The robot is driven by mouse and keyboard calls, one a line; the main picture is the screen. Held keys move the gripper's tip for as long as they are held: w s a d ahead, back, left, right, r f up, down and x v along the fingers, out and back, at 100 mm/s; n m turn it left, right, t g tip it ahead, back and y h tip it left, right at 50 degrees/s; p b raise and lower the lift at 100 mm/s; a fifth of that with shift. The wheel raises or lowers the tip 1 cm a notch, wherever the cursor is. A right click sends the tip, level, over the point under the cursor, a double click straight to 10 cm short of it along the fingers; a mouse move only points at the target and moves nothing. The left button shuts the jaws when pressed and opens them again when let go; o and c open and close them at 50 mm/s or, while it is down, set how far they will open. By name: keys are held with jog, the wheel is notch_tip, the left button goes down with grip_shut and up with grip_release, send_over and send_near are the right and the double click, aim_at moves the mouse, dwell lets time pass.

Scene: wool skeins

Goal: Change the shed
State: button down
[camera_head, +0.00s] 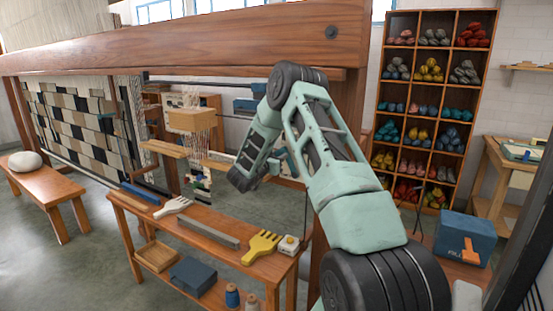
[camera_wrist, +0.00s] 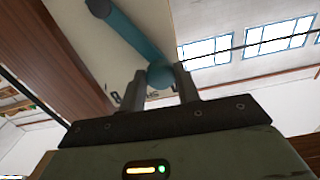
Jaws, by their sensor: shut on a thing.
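In the wrist view my gripper (camera_wrist: 160,74) is shut on the round end of a teal lever (camera_wrist: 135,35). The lever runs up and left to a round end against a pale panel with dark lettering (camera_wrist: 155,18). In the head view my arm bends down in front of the loom, and its links hide the fingers and the held lever. The loom has a thick wooden top beam (camera_head: 180,45). A black, tan and white checked cloth (camera_head: 75,120) hangs at the left. Pale strings (camera_head: 196,140) hang below a wooden block (camera_head: 193,120).
A bench (camera_head: 190,225) in front holds a white comb, a yellow comb (camera_head: 262,246) and long bars. A stool with a pale stone (camera_head: 25,161) stands left. A yarn shelf (camera_head: 434,15) and blue box (camera_head: 465,238) stand right. Grey floor is open at lower left.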

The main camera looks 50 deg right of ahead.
jog(key=s+m+b, duration=0.9)
jog(key=m+b, duration=0.2)
jog(key=b, duration=0.5)
jog(key=shift+d+f+m, duration=0.15)
jog(key=shift+d+m, duration=0.15)
jog(key=shift+d, duration=0.05)
jog(key=shift+s, duration=0.1)
jog(key=c, duration=1)
grip_release()
jog(key=a, duration=0.5)
jog(key=s+a+b, duration=0.1)
jog(key=a, duration=1.1)
jog(key=shift+s+a, duration=0.2)
jog(key=shift+s, duration=0.1)
